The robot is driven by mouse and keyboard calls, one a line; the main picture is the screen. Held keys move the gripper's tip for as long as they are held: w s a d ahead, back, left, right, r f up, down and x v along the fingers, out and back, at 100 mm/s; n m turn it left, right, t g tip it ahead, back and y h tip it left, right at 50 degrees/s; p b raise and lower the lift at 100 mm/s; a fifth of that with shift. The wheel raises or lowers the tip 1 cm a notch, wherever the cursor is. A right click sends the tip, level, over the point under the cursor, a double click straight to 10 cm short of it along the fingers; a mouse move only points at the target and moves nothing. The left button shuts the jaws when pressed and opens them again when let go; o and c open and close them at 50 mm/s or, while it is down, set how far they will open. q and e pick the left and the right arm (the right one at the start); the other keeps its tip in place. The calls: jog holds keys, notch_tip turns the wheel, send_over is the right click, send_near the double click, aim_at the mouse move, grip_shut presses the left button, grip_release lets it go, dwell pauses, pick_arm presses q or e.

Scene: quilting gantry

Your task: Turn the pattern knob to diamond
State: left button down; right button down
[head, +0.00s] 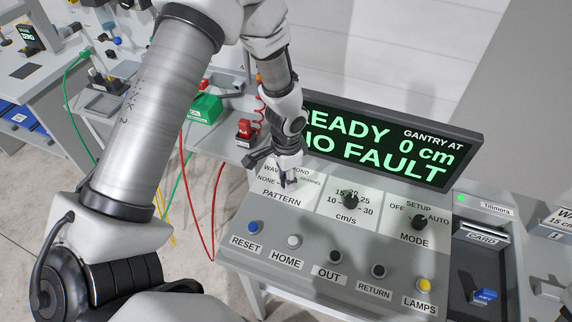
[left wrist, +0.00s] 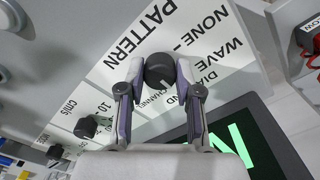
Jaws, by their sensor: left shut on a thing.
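The pattern knob is a dark round knob (left wrist: 160,68) on the white PATTERN plate (head: 281,197) at the left of the sloped console. Around it are the labels NONE, WAVE, DIAMOND and CHANNEL, partly covered. My left gripper (head: 288,180) comes down on the knob from above; in the left wrist view its two fingers (left wrist: 160,84) stand on either side of the knob and are shut on it. In the head view the fingers hide most of the knob. I cannot tell which label its pointer faces. My right gripper is not in view.
The speed knob (head: 350,200) and the mode knob (head: 419,222) stand to the right. Below is a row of buttons, including blue RESET (head: 253,227) and yellow LAMPS (head: 423,285). The display (head: 392,150) behind reads READY, NO FAULT, 0 cm. A red switch (head: 245,129) stands behind left.

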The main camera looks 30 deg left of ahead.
pick_arm(q)
jog(key=c, duration=0.9)
grip_release()
jog(key=shift+f, duration=0.1)
jog(key=shift+o, duration=0.6)
jog(key=shift+w, duration=0.1)
jog(key=shift+d, duration=0.1)
notch_tip(320, 180, up, 12)
